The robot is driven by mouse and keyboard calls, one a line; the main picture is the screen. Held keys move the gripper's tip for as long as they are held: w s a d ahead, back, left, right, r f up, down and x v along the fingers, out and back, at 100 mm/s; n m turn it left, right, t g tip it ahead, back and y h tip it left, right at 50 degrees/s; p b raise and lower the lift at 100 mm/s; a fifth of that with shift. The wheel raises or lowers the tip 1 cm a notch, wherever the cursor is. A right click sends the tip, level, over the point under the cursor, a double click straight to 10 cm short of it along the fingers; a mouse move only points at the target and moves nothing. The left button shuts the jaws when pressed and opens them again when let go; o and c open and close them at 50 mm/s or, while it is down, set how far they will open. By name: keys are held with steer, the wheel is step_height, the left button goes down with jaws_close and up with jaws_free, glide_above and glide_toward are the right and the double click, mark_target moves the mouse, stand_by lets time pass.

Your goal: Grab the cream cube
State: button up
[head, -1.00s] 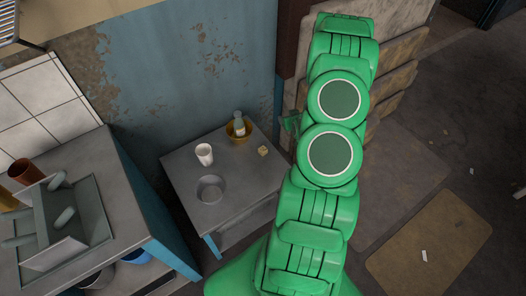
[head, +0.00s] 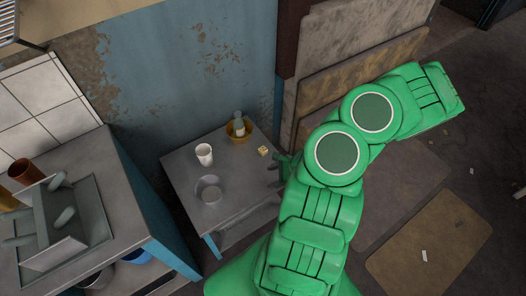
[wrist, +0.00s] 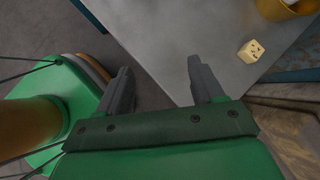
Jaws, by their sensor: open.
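The cream cube (head: 263,151) sits on the grey table near its right edge, beside the yellow-orange bowl. It also shows in the wrist view (wrist: 251,51), at upper right, with dark markings on its faces. My gripper (wrist: 159,64) is open and empty, its two dark fingers spread apart over the table's edge. The cube lies beyond and to the right of the right finger, apart from it. In the head view my gripper (head: 276,171) shows partly at the table's right edge, in front of the cube; my green arm hides the rest.
The yellow-orange bowl (head: 247,136) holds a pale bottle (head: 239,118). A white cup (head: 204,154) and a grey metal bowl (head: 209,189) stand on the grey table (head: 186,177). A counter with a rack (head: 75,245) is at left. The blue wall (head: 200,60) rises behind the table.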

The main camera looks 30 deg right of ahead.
steer(key=w+d+r+m+t+h, duration=0.4)
steer(key=w+d+r+m+t, duration=0.5)
steer(key=w+m, duration=0.25)
steer(key=g, duration=0.1)
glide_toward(265, 151)
steer(key=w, duration=0.1)
steer(key=w+n, duration=0.1)
steer(key=w, duration=0.1)
steer(key=shift+w+a+f, duration=0.1)
steer(key=shift+a+f, duration=0.05)
steer(key=shift+a, duration=0.1)
steer(key=shift+w+f, duration=0.1)
steer(key=shift+f, duration=0.1)
steer(key=shift+x, duration=1.3)
steer(key=shift+w+f, duration=0.75)
steer(key=shift+w, duration=0.3)
steer(key=shift+x, duration=1.25)
